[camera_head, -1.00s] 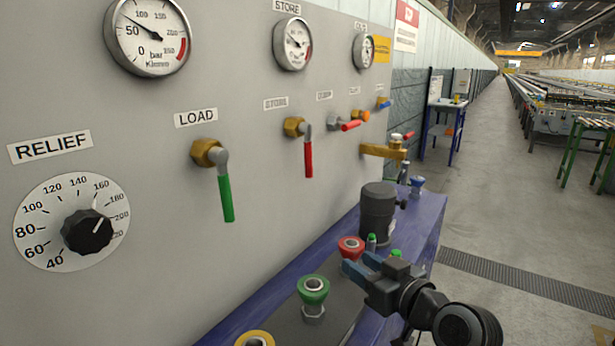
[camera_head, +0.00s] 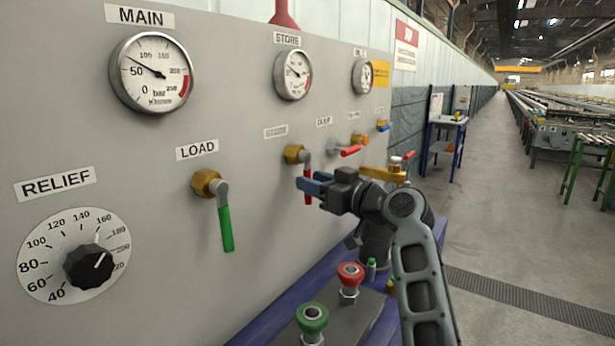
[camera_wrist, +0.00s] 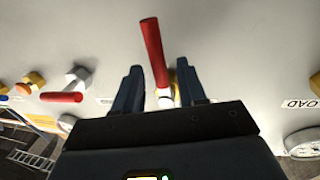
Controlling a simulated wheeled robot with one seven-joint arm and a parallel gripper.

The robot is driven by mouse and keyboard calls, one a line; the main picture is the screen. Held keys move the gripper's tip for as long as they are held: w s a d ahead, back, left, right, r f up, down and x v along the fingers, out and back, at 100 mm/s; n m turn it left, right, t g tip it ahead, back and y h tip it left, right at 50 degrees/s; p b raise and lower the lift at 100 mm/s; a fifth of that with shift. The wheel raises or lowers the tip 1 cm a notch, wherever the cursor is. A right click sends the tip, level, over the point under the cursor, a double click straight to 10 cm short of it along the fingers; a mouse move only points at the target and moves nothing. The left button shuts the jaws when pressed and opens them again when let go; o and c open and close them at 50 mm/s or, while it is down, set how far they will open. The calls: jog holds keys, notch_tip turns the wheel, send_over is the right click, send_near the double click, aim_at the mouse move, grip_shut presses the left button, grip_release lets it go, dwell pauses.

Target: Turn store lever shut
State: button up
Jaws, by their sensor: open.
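The store lever (camera_head: 308,199) has a red handle on a brass valve and hangs straight down under the STORE label (camera_head: 276,132). My gripper (camera_head: 311,182) is open in front of it and hides part of the handle. In the wrist view, the red handle (camera_wrist: 153,50) shows between the two blue fingers of my gripper (camera_wrist: 159,70), apart from both as far as I can see. The store gauge (camera_head: 294,74) is above the lever on the panel.
The green load lever (camera_head: 226,228) hangs down to the left. The red dump lever (camera_head: 349,151) lies nearly sideways to the right. A blue bench (camera_head: 262,325) below carries red (camera_head: 350,271) and green (camera_head: 312,318) fittings.

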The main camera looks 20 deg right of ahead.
jog(key=shift+x, duration=1.25)
jog(key=shift+c, duration=0.5)
grip_shut()
